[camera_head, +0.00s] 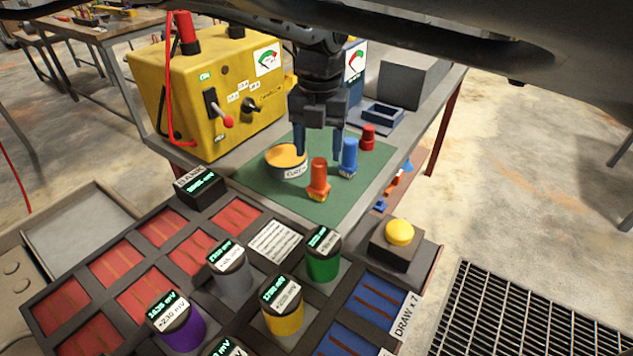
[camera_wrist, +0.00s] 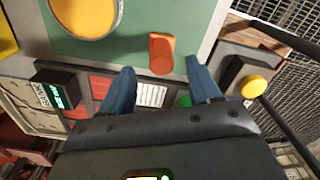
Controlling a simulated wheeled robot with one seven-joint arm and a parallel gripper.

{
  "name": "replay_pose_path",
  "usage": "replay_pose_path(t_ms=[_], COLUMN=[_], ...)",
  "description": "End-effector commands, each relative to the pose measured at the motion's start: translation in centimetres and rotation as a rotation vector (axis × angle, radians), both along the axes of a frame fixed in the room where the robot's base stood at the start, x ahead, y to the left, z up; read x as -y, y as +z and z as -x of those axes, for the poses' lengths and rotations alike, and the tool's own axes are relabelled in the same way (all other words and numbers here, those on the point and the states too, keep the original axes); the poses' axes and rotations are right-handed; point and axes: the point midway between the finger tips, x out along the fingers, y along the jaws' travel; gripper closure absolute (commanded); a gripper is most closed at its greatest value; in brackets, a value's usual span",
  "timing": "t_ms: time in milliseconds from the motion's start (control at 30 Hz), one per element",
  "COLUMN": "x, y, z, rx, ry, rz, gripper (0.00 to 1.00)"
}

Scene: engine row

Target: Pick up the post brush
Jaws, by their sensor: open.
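I cannot tell for sure which thing is the post brush. Three small upright pieces with round tops stand on the green mat (camera_head: 262,181): an orange one (camera_head: 318,178), a blue one (camera_head: 349,157) and a red one (camera_head: 368,138). My gripper (camera_head: 319,155) points down over the mat, open and empty, with blue fingers. In the wrist view the orange piece (camera_wrist: 162,53) shows just beyond the gap between my fingertips (camera_wrist: 160,68). The blue and red pieces are not clearly visible there.
A round tin with an orange top (camera_head: 287,158) stands left of the orange piece. A yellow meter box (camera_head: 215,90) rises behind. In front is a dark rack (camera_head: 210,290) with coloured cylinders. A yellow button (camera_head: 399,232) sits at the right.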

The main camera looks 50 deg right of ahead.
Motion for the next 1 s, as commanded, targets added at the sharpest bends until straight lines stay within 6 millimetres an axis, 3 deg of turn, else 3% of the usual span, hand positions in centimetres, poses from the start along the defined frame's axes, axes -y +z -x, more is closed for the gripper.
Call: replay_pose_path(t_ms=[500,767,1000], x=[-0.2,-0.2,-0.2], y=[-6.0,-6.4,-6.3], z=[0.2,0.2,0.2], rx=[-0.003,-0.001,-0.002], ry=[-0.001,-0.002,-0.002], rz=[0.001,0.002,0.002], gripper=[0.38,0.38,0.59])
